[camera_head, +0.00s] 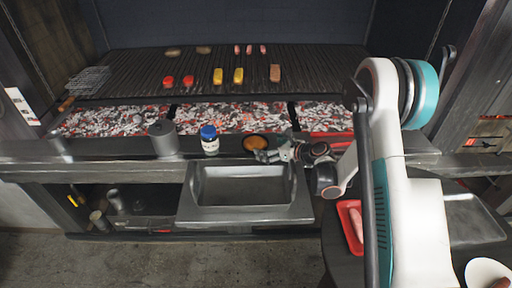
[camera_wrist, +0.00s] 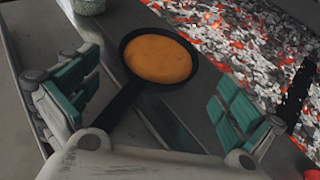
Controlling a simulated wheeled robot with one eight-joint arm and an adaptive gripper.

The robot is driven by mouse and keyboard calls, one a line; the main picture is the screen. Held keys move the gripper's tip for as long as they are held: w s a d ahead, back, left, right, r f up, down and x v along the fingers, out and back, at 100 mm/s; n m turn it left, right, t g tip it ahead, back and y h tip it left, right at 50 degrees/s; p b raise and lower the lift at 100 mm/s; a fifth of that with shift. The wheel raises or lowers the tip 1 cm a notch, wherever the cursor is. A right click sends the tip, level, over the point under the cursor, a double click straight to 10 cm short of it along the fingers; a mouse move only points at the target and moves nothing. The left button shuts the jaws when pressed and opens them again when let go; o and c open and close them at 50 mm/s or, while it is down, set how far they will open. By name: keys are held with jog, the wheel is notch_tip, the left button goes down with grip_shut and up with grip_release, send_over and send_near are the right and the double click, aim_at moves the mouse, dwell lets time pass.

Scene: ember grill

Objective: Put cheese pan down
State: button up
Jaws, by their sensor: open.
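The cheese pan is a small dark pan filled with orange cheese. It shows in the head view (camera_head: 256,142) on the ledge in front of the coals. In the wrist view the pan (camera_wrist: 158,57) lies ahead of the fingers, its dark handle pointing back between them. My gripper (camera_wrist: 160,100) is open, one green-padded finger on each side of the handle, with clear gaps to both. In the head view my gripper (camera_head: 270,156) is at the pan's right front. The pan appears to rest on the ledge.
Glowing coals (camera_head: 215,117) lie just behind the ledge, below a grill grate (camera_head: 140,68) bearing several foods. A blue-capped jar (camera_head: 209,140) and a grey canister (camera_head: 164,138) stand left of the pan. A sink-like metal basin (camera_head: 242,190) is in front. A red tray (camera_head: 350,228) lies right.

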aim_at(256, 143)
jog(key=b+x, duration=0.1)
jog(key=x, duration=0.4)
jog(key=shift+w+a+f, duration=0.15)
jog(key=shift+a+f, duration=0.05)
jog(key=shift+r, duration=0.1)
jog(key=c, duration=1.4)
jog(key=shift+o, duration=0.2)
